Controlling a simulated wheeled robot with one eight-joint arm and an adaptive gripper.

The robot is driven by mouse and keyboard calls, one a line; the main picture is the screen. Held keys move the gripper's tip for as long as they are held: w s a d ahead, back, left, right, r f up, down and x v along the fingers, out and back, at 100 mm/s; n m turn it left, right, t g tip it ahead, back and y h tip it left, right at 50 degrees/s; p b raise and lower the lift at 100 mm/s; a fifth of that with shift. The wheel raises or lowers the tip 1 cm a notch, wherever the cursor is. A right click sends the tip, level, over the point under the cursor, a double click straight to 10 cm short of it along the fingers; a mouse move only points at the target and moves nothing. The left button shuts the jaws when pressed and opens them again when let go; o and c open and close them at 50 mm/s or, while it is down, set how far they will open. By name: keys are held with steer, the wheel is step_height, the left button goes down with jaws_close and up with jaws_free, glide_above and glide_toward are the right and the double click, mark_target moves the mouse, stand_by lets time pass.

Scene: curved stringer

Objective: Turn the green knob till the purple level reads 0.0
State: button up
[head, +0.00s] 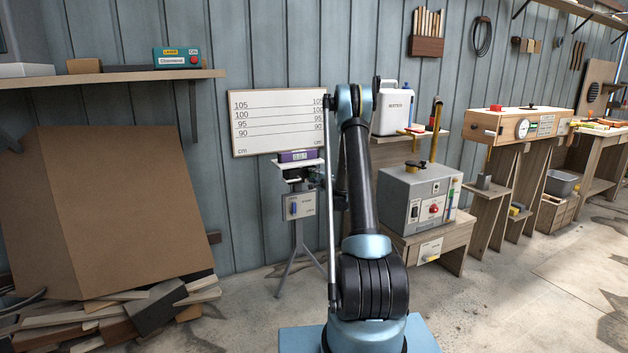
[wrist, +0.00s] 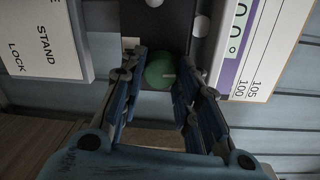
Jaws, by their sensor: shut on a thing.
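In the wrist view, the green knob (wrist: 158,70) sits between the two fingers of my gripper (wrist: 165,78), which is shut on it. A pale mark shows on the knob's face. The purple level (wrist: 231,62) lies at the upper right, seen sideways, with only part of its digits in the picture, zeros and a degree sign. In the head view the purple level (head: 298,156) rests on top of a tripod stand (head: 298,236); its display seems to read 0.0, but it is very small.
A white scale board (head: 279,122) hangs on the wall behind the level. A box labelled STAND LOCK (wrist: 40,38) is close at the left in the wrist view. A grey machine (head: 418,198) stands right of my arm; brown panels (head: 110,210) lean at left.

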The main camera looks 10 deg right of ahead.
steer(key=shift+a+n, duration=0.1)
steer(key=shift+n, duration=0.6)
steer(key=o, duration=1.1)
steer(key=shift+f, duration=0.1)
steer(key=shift+c, duration=0.2)
steer(key=v, duration=1.1)
steer(key=shift+s, duration=0.4)
